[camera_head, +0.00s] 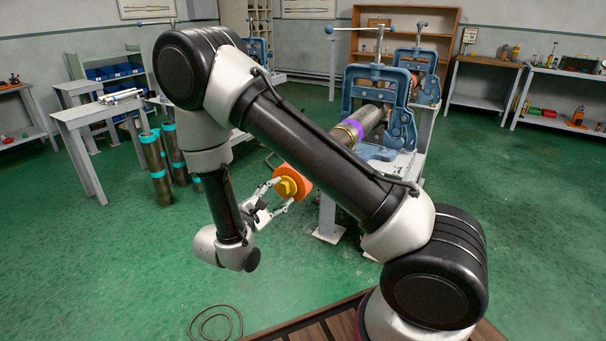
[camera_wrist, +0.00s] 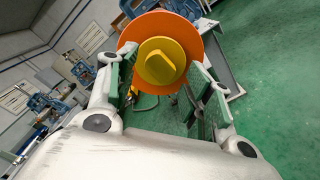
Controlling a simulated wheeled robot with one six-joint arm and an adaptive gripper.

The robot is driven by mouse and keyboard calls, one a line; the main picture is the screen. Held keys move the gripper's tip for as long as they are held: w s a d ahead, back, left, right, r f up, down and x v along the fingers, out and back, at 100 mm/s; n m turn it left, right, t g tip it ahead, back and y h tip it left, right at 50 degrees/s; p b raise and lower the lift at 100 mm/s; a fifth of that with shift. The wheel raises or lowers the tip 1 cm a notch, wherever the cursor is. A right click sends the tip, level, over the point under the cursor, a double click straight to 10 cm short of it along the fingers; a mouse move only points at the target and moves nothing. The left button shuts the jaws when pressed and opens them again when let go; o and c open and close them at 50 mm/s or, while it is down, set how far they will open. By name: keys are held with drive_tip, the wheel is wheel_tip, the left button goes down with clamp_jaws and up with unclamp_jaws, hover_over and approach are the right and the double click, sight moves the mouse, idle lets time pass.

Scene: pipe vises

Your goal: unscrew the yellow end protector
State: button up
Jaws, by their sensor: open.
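The yellow end protector (camera_head: 287,187) has a raised grip bar on a round face, with a wider orange disc (camera_head: 303,177) behind it. My gripper (camera_head: 279,196) is open, its fingers pointing at the protector from the lower left. In the wrist view, the yellow protector (camera_wrist: 161,64) shows between and beyond the two spread fingers (camera_wrist: 163,62). The left finger overlaps the orange disc's edge in the picture. I cannot tell whether either finger touches. A pipe (camera_head: 370,115) with a purple band sits in a blue vise (camera_head: 402,124). My arm hides the stretch between pipe and disc.
A grey vise stand (camera_head: 327,217) is just right of the protector. Several pipes with teal bands (camera_head: 155,170) stand on the floor at left, near a grey table (camera_head: 82,113). A cable (camera_head: 215,312) lies on the floor. Open green floor (camera_head: 110,260) is at the lower left.

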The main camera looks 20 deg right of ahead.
drive_tip(key=m, duration=0.9)
drive_tip(key=shift+m, duration=0.4)
drive_tip(key=shift+d, duration=0.1)
drive_tip(key=shift+x, duration=1.05)
drive_tip(key=shift+c, duration=0.2)
